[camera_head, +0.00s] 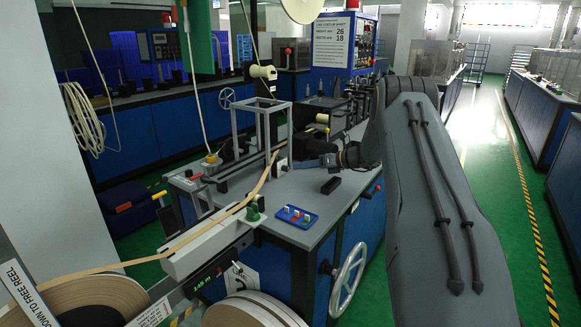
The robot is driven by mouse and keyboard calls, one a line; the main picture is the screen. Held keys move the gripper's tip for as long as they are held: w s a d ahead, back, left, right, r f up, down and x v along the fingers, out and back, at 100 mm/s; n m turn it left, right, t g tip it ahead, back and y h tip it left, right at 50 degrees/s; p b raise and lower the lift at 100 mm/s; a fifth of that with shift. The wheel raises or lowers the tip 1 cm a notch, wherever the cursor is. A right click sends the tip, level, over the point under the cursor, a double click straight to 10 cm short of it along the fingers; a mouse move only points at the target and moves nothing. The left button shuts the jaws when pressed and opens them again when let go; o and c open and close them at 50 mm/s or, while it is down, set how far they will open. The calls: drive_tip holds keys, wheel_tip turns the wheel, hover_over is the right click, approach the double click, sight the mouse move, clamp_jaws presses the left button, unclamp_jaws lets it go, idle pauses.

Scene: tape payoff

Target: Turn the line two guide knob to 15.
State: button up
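My arm reaches in from the right, and my gripper (304,164) is over the blue machine's grey top (322,207). Its dark fingers point left, towards a small pale block with a dark round part (281,167) beside the tan tape. The fingertips are close to that part; I cannot tell whether they touch it or how far they are open. A green knob (253,213) sits at the end of the white guide block (212,242), left of and nearer than my gripper. I cannot tell which part is the line two guide knob, and no dial scale is readable.
Tan tape (240,207) runs from the reel (85,300) over the guide block. A blue tray (296,216) of small coloured pieces and a black block (331,186) lie on the top. A metal frame (259,122) stands behind; a handwheel (348,278) juts out front. A sign (331,43) shows 26 and 18.

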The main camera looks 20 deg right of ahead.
sight(288, 168)
drive_tip(key=shift+p+x, duration=0.5)
drive_tip(key=shift+x, duration=2.3)
drive_tip(key=shift+c, duration=0.3)
clamp_jaws()
